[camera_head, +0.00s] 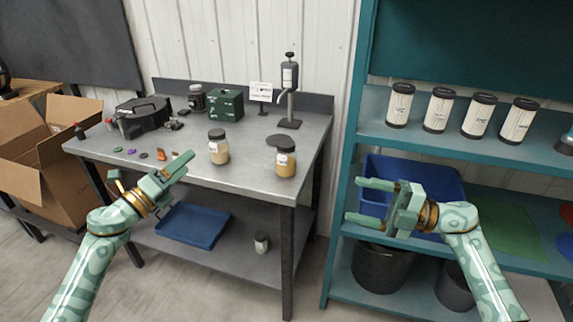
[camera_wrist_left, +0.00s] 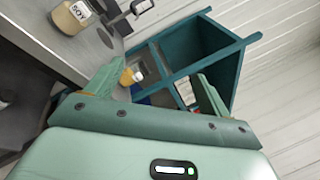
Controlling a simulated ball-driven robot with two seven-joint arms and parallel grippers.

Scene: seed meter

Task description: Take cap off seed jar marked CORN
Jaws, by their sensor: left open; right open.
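Two clear jars with dark caps stand upright near the front of the metal table in the head view: a pale-filled jar (camera_head: 218,150) at the middle and a tan-filled jar (camera_head: 286,163) to its right. Their labels are too small to read there, so I cannot tell which is CORN. The left wrist view shows a jar marked SOY (camera_wrist_left: 72,17) at upper left. My left gripper (camera_head: 150,171) is open and empty over the table's front-left edge, left of both jars. My right gripper (camera_head: 356,200) is open and empty right of the table, before the shelving.
A dark disc (camera_head: 278,140) lies behind the tan-filled jar, near a dispenser stand (camera_head: 289,90). A green box (camera_head: 225,104) and dark housing (camera_head: 143,115) stand farther back. Small parts lie at the left front. Teal shelving (camera_head: 450,145) stands right, with a blue bin (camera_head: 375,172).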

